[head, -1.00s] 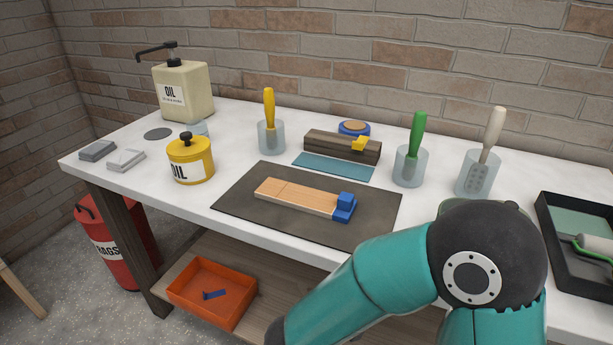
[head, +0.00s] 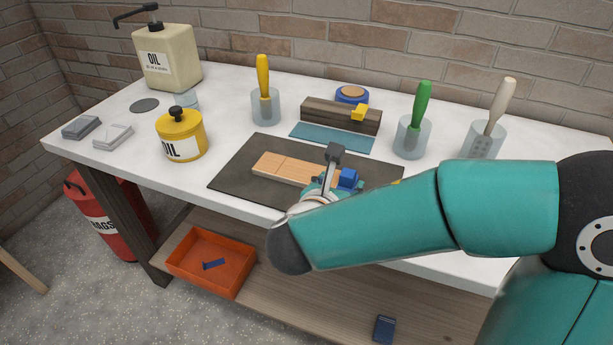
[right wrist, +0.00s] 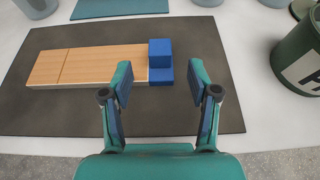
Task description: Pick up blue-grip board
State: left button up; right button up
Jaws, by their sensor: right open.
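The blue-grip board is a flat light-wood board (head: 283,167) with a blue block grip at its right end (head: 349,178). It lies on a dark mat (head: 235,172) on the white bench. The right wrist view also shows the board (right wrist: 95,66) and its blue grip (right wrist: 160,60). My right gripper (head: 334,172) is over the mat by the grip end, partly hidden by its own arm. In the right wrist view its fingers (right wrist: 160,85) are open and empty, spread to either side of the blue grip and on the near side of it. My left gripper is out of view.
Behind the mat are a teal strip (head: 332,138) and a dark block with a yellow grip (head: 340,116). Cups with yellow, green (head: 412,138) and white handles stand nearby. A yellow oil can (head: 181,137) stands left. An orange tray (head: 211,262) is on the lower shelf.

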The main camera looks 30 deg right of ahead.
aim_at(346, 177)
jog(key=x, duration=0.7)
jog(key=shift+f, duration=0.2)
grip_shut()
